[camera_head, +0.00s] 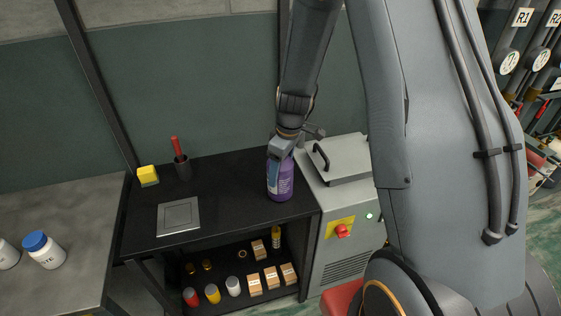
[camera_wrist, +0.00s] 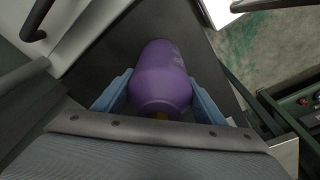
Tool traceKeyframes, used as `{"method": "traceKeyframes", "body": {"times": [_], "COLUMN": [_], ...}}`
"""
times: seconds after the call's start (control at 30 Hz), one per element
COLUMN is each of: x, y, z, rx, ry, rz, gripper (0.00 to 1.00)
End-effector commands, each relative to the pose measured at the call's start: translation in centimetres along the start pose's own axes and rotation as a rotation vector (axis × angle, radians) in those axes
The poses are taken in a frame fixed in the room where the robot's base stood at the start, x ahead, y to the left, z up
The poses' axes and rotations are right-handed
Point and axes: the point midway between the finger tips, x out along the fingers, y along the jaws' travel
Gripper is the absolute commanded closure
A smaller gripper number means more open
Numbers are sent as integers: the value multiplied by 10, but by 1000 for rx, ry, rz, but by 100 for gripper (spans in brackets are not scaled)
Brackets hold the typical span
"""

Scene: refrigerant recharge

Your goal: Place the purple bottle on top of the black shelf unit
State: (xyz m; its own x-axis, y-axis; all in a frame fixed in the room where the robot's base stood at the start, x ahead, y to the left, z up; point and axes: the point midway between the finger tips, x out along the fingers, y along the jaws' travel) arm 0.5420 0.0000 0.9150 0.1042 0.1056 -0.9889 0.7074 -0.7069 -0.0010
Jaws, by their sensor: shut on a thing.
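The purple bottle (camera_head: 281,180) is upright at the right end of the black shelf unit's top (camera_head: 225,209) in the head view. My gripper (camera_head: 281,150) is shut on the bottle from above. In the wrist view the bottle (camera_wrist: 160,78) sits between the two blue fingers of my gripper (camera_wrist: 160,95), with the dark top surface behind it. The bottle's base appears to be at or just above the shelf top; I cannot tell whether it touches. My gripper hides the bottle's upper part.
A grey machine (camera_head: 340,215) stands close on the right. Several small items fill the lower shelf. The top's middle is clear.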

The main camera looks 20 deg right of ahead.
Motion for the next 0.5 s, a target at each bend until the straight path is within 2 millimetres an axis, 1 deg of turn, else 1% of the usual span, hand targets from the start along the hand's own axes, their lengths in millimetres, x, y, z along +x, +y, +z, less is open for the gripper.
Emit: {"method": "traceKeyframes", "body": {"times": [0.47, 0.5], "x": [5, 5], "y": [1, 0], "z": [0, 0], "rx": [0, 0], "ry": [3, 1], "rz": [3, 1], "gripper": [98, 29]}}
